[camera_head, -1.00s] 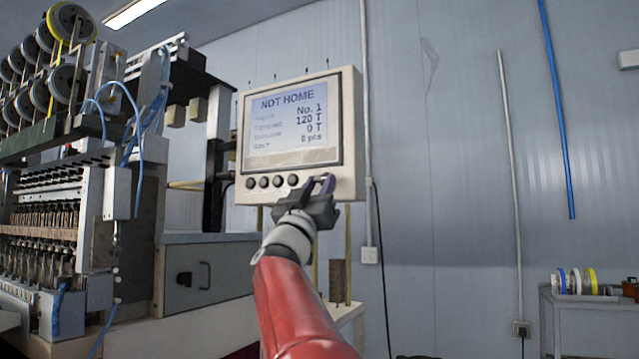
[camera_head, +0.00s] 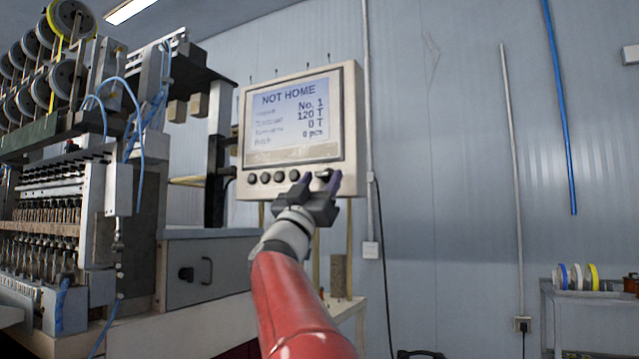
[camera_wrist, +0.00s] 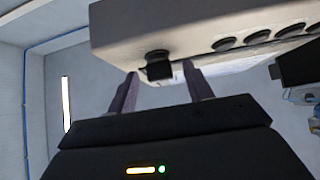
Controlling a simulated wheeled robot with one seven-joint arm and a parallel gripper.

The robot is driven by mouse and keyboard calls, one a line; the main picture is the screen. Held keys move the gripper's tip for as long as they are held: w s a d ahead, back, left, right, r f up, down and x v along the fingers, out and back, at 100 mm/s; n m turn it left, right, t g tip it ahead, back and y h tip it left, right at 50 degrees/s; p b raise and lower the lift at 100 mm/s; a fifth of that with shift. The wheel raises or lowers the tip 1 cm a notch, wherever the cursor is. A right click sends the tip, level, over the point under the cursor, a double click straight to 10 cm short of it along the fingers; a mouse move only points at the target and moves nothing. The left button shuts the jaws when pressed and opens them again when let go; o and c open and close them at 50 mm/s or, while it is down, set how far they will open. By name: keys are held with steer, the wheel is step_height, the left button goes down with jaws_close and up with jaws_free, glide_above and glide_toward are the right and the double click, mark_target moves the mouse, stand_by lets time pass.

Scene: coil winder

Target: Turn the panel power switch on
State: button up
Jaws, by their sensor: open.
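The control panel (camera_head: 350,120) is a cream box whose screen (camera_head: 290,115) reads "NOT HOME". A row of dark round buttons (camera_head: 279,177) runs below the screen. A dark switch (camera_head: 323,173) is at the row's right end, partly hidden by my gripper (camera_head: 320,181). In the wrist view the switch (camera_wrist: 158,66) is a black block standing out from the panel (camera_wrist: 115,45). My gripper (camera_wrist: 160,80) is open, its two purple-grey fingers on either side of the switch in that picture. I cannot tell whether they touch it. The switch position is unclear.
A coil winding machine (camera_head: 65,210) with spools and blue tubes fills the left. A grey cabinet (camera_head: 205,265) stands below and left of the panel. A cart (camera_head: 590,297) with coloured spools stands at the far right. The wall right of the panel is mostly bare.

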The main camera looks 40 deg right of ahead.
steer(key=b+v, duration=0.2)
steer(key=v, duration=0.6)
steer(key=shift+b, duration=0.4)
steer(key=shift+w, duration=0.1)
